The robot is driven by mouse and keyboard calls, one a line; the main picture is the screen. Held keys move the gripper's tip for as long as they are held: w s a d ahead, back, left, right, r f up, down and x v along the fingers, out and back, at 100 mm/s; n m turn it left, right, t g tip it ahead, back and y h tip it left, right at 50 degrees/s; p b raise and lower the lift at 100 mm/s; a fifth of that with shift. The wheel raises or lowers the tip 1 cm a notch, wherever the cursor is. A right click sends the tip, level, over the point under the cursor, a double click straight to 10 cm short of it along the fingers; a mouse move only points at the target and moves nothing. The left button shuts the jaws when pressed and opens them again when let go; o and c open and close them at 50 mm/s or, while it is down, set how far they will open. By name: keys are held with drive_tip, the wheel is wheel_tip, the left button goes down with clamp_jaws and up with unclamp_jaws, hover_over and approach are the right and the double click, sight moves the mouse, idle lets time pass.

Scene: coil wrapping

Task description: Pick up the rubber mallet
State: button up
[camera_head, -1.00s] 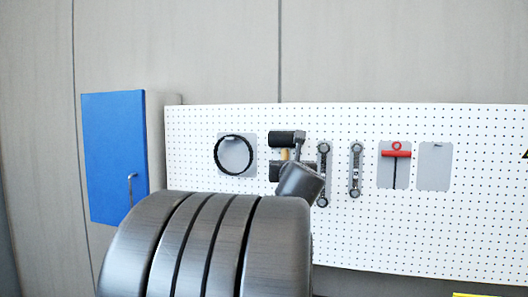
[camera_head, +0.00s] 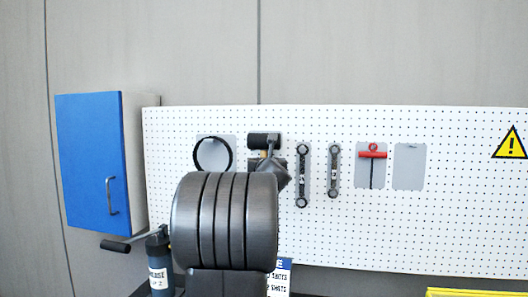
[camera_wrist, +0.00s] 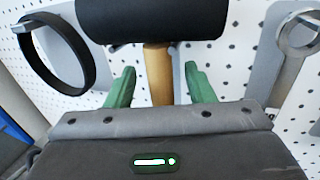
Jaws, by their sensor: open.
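The rubber mallet (camera_head: 264,140) hangs on the white pegboard, with its black head on top. In the wrist view its thick black head (camera_wrist: 150,18) crosses the top and its wooden handle (camera_wrist: 158,75) runs down below it. My gripper (camera_wrist: 160,80) is open, with one green finger on each side of the handle, apart from it. The lower handle is hidden behind my gripper body. In the head view my arm hides most of the handle and the fingers.
A black ring (camera_head: 212,154) hangs left of the mallet. Two wrenches (camera_head: 303,175) (camera_head: 334,170) and a red T-handle tool (camera_head: 372,152) hang to the right. A blue-doored cabinet (camera_head: 92,160) is far left. A blue canister with a lever (camera_head: 158,262) stands low in front.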

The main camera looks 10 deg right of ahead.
drive_tip(key=shift+w, duration=0.45)
clamp_jaws()
drive_tip(key=shift+r, duration=0.15)
drive_tip(key=shift+r, duration=0.15)
drive_tip(key=shift+r+p, duration=0.5)
drive_tip(key=shift+r, duration=0.05)
drive_tip(key=s+a+b, duration=0.2)
drive_tip(key=s+a, duration=0.1)
drive_tip(key=s, duration=0.5)
drive_tip(key=s+a+b, duration=0.3)
drive_tip(key=s+a, duration=0.1)
drive_tip(key=s, duration=0.4)
drive_tip(key=shift+s, duration=0.35)
